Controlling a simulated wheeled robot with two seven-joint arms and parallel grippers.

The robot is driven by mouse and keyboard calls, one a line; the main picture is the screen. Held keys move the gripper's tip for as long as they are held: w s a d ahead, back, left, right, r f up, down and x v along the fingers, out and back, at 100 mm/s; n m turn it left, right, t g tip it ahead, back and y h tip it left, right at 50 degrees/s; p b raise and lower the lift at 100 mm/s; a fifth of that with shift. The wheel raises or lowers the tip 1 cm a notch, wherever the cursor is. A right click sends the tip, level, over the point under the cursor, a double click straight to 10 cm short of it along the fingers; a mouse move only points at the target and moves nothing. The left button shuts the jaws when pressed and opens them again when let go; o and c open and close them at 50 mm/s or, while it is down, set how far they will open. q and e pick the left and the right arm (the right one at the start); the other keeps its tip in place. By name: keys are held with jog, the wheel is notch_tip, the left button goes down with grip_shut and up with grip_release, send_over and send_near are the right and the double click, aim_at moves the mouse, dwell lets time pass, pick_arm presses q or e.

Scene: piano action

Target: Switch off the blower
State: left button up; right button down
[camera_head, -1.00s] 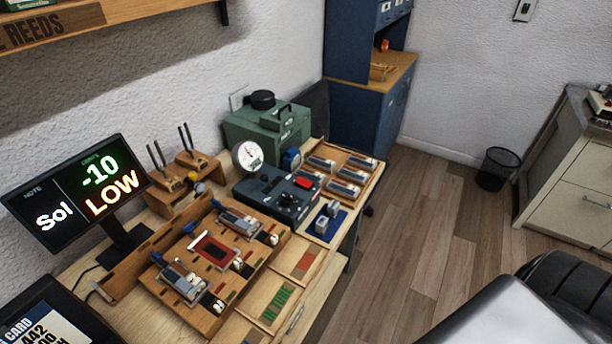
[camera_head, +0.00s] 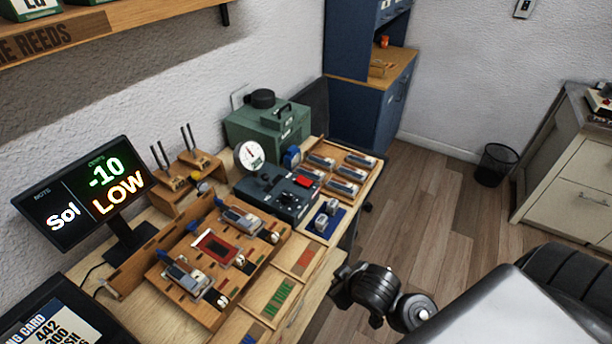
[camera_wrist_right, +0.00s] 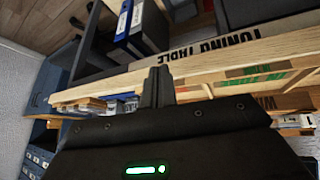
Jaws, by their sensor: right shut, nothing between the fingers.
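The blower looks to be the green metal box (camera_head: 266,126) with a black cap and handle, at the back of the bench. In front of it is a dark control box (camera_head: 272,197) with small knobs, a red switch (camera_head: 305,181) on top and a round white gauge (camera_head: 249,154). I cannot tell the switch's position. My right gripper (camera_head: 342,285) is low, off the bench's right front edge and well apart from the control box. In the right wrist view its fingers (camera_wrist_right: 157,88) are shut and empty, facing the bench edge. My left gripper is not in view.
A wooden reed jig (camera_head: 190,310) and a monitor (camera_head: 85,195) reading "Sol -10 LOW" are at left. A tray of metal blocks (camera_head: 345,160) lies right of the control box.

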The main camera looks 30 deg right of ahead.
jog(key=w+d+r+n+t+y, duration=0.15)
jog(key=w+r, duration=0.25)
jog(key=w, duration=0.5)
jog(key=w+d+r+n+t+y, duration=0.1)
jog(key=w+d+r+t, duration=0.15)
jog(key=w, duration=0.55)
jog(key=w+d+r+y, duration=0.1)
jog(key=w+d+r, duration=0.2)
jog(key=d+r, duration=0.1)
jog(key=w+d+r+g+y, duration=0.1)
jog(key=w+d+r+y, duration=0.1)
jog(key=r, duration=0.5)
jog(key=shift+w+d+r+g, duration=0.2)
jog(key=shift+w+d+g, duration=0.1)
jog(key=shift+w+d, duration=0.7)
jog(key=shift+w+a, duration=0.15)
jog(key=p, duration=0.1)
send_over(297, 178)
jog(key=s+d, duration=0.2)
jog(key=s, duration=0.1)
jog(key=f, duration=0.6)
jog(key=shift+s, duration=0.2)
jog(key=f, duration=0.3)
jog(key=shift+w+a+f+p, duration=0.15)
jog(key=shift+w+p, duration=0.1)
jog(key=shift+p, duration=0.15)
jog(key=shift+f+n, duration=0.25)
jog(key=shift+f, duration=0.25)
